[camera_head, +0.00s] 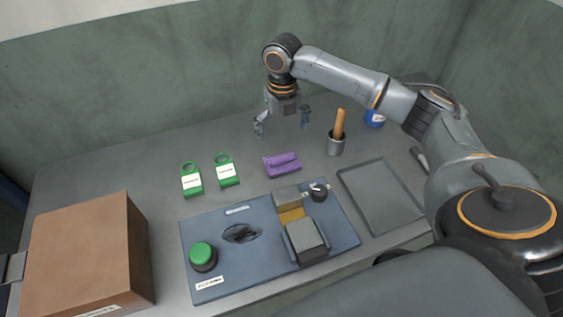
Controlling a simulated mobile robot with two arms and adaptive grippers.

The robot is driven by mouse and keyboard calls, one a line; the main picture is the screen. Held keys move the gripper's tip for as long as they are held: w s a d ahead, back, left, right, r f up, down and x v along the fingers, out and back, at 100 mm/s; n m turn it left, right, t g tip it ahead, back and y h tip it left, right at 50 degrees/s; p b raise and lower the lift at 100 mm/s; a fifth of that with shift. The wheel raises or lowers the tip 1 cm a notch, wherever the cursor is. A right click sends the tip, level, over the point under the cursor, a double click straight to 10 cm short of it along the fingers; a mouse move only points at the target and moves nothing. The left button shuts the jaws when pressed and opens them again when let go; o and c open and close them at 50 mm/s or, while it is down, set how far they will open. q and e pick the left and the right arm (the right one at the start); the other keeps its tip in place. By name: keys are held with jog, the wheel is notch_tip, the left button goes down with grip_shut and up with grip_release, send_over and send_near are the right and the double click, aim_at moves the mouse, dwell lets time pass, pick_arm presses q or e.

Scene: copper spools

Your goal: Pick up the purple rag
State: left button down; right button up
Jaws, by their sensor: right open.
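The purple rag (282,164) lies folded on the grey table, behind the blue-grey panel. My right gripper (282,131) hangs from the right arm above the table, fingers pointing down. Its fingers are spread apart with nothing between them. It appears just behind and above the rag in the picture, apart from it. My left gripper does not show.
A blue-grey panel (215,225) with a green button is in front, a brown box (85,250) at left, a grey tray (385,195) at right.

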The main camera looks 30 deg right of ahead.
aim_at(282, 157)
notch_tip(282, 157, down, 4)
jog(key=shift+r, duration=0.2)
jog(key=shift+s+a+f+p, duration=0.1)
jog(key=shift+f+p, duration=0.1)
jog(key=shift+f, duration=1.15)
jog(key=shift+s+a+f+p, duration=0.1)
jog(key=shift+f+p, duration=0.05)
jog(key=shift+f, duration=1.2)
jog(key=c, duration=1.2)
